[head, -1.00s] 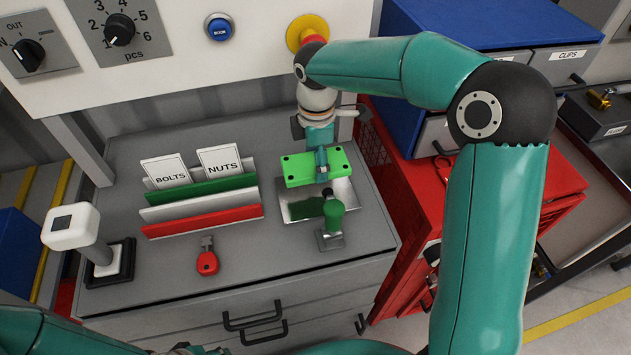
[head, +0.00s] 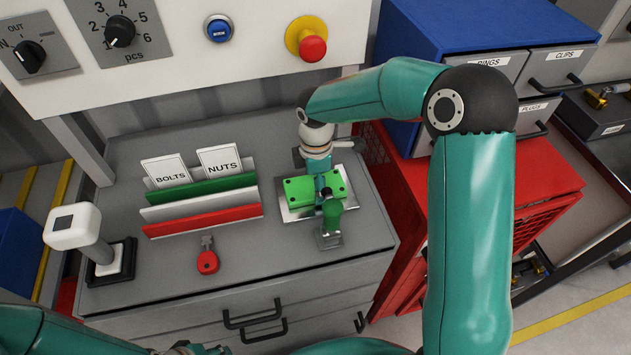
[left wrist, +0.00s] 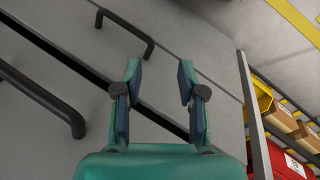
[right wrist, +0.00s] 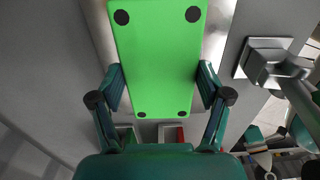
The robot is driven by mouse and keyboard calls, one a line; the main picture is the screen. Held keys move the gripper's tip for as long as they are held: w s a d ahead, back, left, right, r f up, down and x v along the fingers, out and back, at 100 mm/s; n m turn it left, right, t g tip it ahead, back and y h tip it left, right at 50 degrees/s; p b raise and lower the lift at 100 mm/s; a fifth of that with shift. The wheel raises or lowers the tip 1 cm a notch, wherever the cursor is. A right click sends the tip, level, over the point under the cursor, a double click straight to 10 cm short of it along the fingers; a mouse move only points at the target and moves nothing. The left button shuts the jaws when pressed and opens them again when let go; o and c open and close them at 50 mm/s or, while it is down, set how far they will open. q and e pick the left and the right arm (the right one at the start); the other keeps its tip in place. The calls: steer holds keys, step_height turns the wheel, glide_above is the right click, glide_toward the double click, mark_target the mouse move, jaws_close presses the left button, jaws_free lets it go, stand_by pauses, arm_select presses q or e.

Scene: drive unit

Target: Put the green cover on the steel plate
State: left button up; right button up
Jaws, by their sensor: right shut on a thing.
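The green cover (head: 299,190) is a flat bright green block with dark spots near its corners. My right gripper (head: 322,182) is shut on it; the right wrist view shows the fingers (right wrist: 160,72) on both long sides of the cover (right wrist: 157,45). The steel plate (head: 352,190) lies under the cover on the cabinet top, its rim showing around it. The cover looks level and very low over the plate; I cannot tell whether they touch. My left gripper (left wrist: 160,70) is open and empty before the drawer fronts.
A green-handled clamp (head: 332,222) stands at the plate's front edge, close to the cover. A rack (head: 200,205) with BOLTS and NUTS cards, a red-handled tool (head: 207,261) and a white-topped post (head: 72,227) are to the left. A red cabinet (head: 400,185) is at right.

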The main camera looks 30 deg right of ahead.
steer(key=o, duration=1.3)
steer(key=shift+c, duration=0.2)
step_height(320, 180, up, 12)
